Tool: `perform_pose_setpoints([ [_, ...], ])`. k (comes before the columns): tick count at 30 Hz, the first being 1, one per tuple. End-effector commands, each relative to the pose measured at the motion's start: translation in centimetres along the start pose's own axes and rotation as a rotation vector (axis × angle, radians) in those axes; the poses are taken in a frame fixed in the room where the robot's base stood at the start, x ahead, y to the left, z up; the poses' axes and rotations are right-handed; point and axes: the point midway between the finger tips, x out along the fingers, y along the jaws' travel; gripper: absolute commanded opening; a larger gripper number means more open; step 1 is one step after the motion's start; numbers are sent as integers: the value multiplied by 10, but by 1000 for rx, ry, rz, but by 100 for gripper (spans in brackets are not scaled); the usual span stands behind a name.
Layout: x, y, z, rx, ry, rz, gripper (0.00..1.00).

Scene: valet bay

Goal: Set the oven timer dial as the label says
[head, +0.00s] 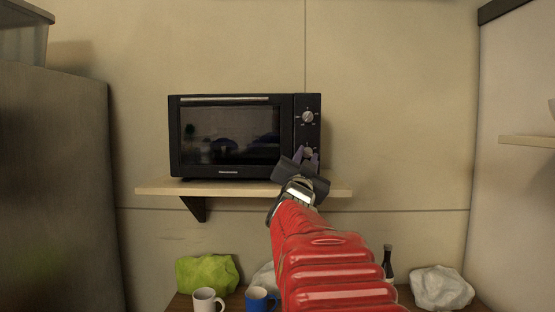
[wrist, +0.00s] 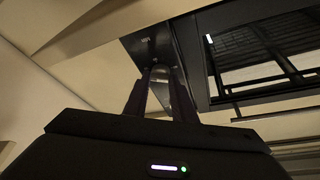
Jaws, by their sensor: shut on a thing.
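The black oven (head: 230,135) stands on a wall shelf, with its dial panel on the right. The upper dial (head: 308,117) is a light round knob with white marks around it, free of my gripper. My gripper (head: 308,154) is at the lower part of the panel, shut on the lower dial, which its fingers mostly cover. In the wrist view my fingers (wrist: 161,76) close around the knob against the dark panel (wrist: 146,45). The dial's pointer and marks are hidden or too small to read. I see no readable label.
Below, a counter holds a green bag (head: 207,272), a white mug (head: 206,301), a blue mug (head: 257,299), a dark bottle (head: 388,262) and a whitish lump (head: 441,288). The wall right of the oven is clear.

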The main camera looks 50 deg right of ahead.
Motion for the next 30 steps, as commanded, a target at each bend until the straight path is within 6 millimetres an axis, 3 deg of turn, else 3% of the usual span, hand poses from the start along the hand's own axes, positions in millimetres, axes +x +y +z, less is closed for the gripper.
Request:
perform_pose_setpoints([
  [11,0,1,0,19,1,11,1],
  [12,0,1,0,19,1,11,26],
  [18,0,1,0,19,1,9,40],
  [30,-3,0,0,19,1,8,42],
])
